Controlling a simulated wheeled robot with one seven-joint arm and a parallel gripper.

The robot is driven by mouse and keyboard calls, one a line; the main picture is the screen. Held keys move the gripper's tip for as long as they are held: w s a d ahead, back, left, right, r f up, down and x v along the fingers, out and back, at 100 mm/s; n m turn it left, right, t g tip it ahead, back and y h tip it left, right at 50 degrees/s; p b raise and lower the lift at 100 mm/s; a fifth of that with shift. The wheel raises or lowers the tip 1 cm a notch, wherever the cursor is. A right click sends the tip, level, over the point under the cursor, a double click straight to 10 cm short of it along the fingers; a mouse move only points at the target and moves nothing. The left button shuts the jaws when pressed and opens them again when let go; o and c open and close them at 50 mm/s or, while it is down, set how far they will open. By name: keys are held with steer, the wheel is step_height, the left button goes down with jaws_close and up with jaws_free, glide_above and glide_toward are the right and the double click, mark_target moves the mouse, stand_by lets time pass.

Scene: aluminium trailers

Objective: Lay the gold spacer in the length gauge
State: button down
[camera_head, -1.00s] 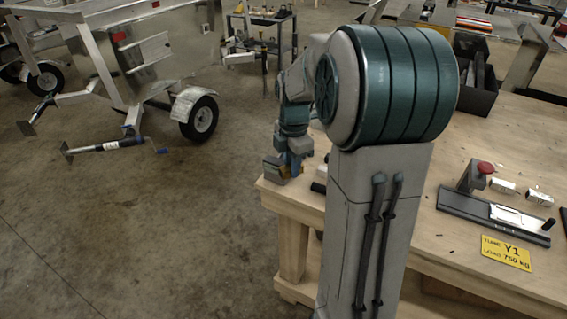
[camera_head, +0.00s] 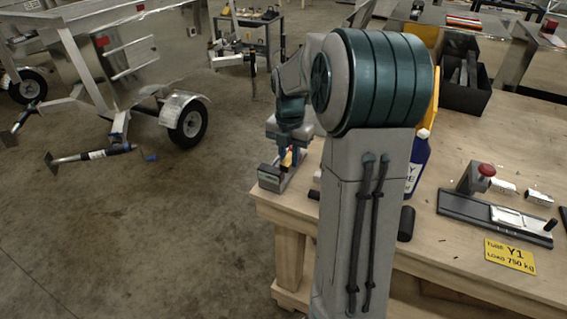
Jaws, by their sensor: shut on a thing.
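My gripper (camera_head: 287,158) is small and partly hidden by my own arm, at the table's near left corner. It is shut on a small gold piece (camera_head: 288,159), which looks like the gold spacer; only a bit of it shows between the fingers. Directly below and beside it stands a grey device with a greenish face (camera_head: 271,178), which looks like the length gauge, at the table's corner. I cannot tell whether the gold piece touches the device or is above it.
On the wooden table (camera_head: 405,275), a blue bottle (camera_head: 418,160) and a dark cylinder (camera_head: 406,224) stand beside my arm. A clamp fixture with a red knob (camera_head: 487,170), a yellow sign (camera_head: 510,255) and a black bin (camera_head: 463,92) are to the right. Open floor lies left.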

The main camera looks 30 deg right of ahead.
steer(key=w+f, duration=0.2)
steer(key=w, duration=0.1)
steer(key=w+f, duration=0.1)
steer(key=w, duration=0.1)
steer(key=shift+d+p, duration=0.3)
steer(key=shift+f, duration=2.05)
steer(key=shift+f, duration=0.1)
steer(key=c, duration=1.2)
jaws_free()
steer(key=shift+c, duration=0.2)
